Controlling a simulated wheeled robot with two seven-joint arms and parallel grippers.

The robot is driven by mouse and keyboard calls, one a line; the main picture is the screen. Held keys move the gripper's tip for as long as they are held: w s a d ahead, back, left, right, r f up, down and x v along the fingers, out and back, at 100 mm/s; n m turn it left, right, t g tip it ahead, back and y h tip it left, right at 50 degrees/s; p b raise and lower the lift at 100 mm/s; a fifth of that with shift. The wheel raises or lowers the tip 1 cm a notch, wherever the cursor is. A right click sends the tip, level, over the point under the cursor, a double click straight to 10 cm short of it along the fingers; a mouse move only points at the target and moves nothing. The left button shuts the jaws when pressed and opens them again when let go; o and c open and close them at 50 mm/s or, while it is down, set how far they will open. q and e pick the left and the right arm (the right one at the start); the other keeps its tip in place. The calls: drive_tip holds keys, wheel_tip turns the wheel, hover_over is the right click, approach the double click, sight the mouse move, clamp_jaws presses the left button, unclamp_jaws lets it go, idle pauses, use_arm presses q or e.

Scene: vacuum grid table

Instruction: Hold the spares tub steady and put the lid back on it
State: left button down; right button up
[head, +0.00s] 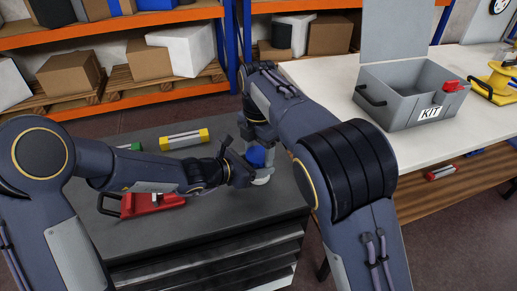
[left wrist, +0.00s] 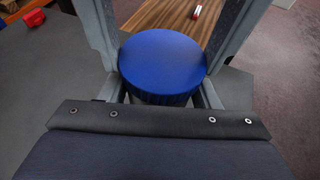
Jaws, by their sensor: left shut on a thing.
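The spares tub (head: 262,180) is a small pale tub on the grey cabinet top near its right edge. Its blue lid (head: 257,156) sits on top of it. In the left wrist view the round blue lid (left wrist: 163,62) looks level between my fingers, and a sliver of pale tub shows below it. Whether it is fully seated cannot be told. My left gripper (head: 246,172) is shut on the tub, one finger on each side (left wrist: 160,75). My right gripper (head: 254,132) is just behind the lid, partly hidden by its own arm; its fingers cannot be made out clearly.
A red tool (head: 150,203) with a black handle and a yellow-ended block (head: 184,139) lie on the cabinet top (head: 225,215), left of the tub. A grey KIT box (head: 400,105) with its lid up stands on the white bench (head: 420,150) at right. Orange shelving (head: 110,30) stands behind.

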drive_tip(key=c, duration=0.5)
drive_tip(key=o, duration=1.1)
drive_tip(key=shift+r, duration=2.3)
drive_tip(key=shift+o, duration=0.4)
drive_tip(key=o, duration=0.3)
wheel_tip(320, 180, up, 8)
drive_tip(key=shift+f, duration=0.25)
